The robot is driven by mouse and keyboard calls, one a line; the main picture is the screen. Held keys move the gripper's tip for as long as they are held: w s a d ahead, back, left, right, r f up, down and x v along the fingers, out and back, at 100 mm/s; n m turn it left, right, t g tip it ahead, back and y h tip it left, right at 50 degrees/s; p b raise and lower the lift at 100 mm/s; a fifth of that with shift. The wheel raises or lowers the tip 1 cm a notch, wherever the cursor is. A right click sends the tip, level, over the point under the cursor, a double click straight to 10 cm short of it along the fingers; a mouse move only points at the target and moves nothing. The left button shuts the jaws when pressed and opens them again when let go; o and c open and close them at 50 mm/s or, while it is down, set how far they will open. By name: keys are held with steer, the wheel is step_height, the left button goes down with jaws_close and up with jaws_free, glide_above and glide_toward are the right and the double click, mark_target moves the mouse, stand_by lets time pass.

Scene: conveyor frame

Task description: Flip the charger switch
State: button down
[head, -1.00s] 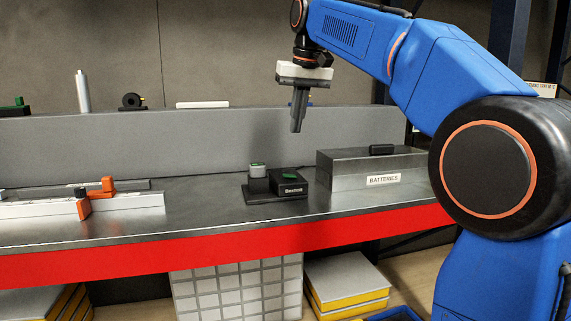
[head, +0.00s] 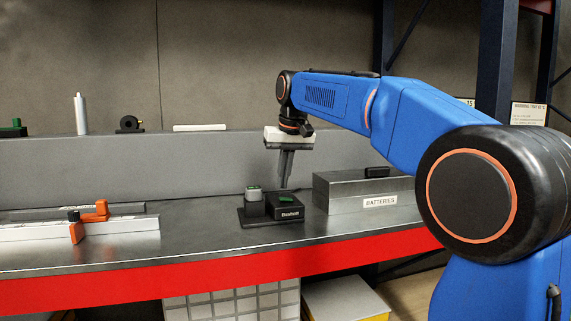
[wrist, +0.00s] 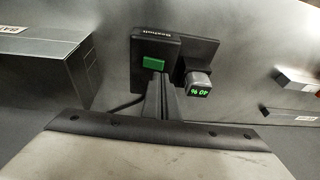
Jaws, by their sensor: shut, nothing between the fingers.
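The black charger (head: 287,211) stands on the metal bench with a green switch (head: 287,198) on its top. In the wrist view the green switch (wrist: 153,63) lies just beyond my fingertips, and the battery (wrist: 198,82) shows a green readout that seems to read 40 %. My gripper (head: 284,186) is shut and empty, pointing down just above the switch; whether it touches cannot be told. In the wrist view my fingers (wrist: 161,78) point toward the switch.
A metal box labelled BATTERIES (head: 345,194) with a black handle stands right of the charger. A white rail with orange parts (head: 120,226) lies at the left. A grey back panel (head: 200,165) runs behind; the bench between rail and charger is clear.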

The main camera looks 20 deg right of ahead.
mark_target(286, 200)
steer(key=shift+a+f, duration=0.25)
steer(key=shift+f, duration=1)
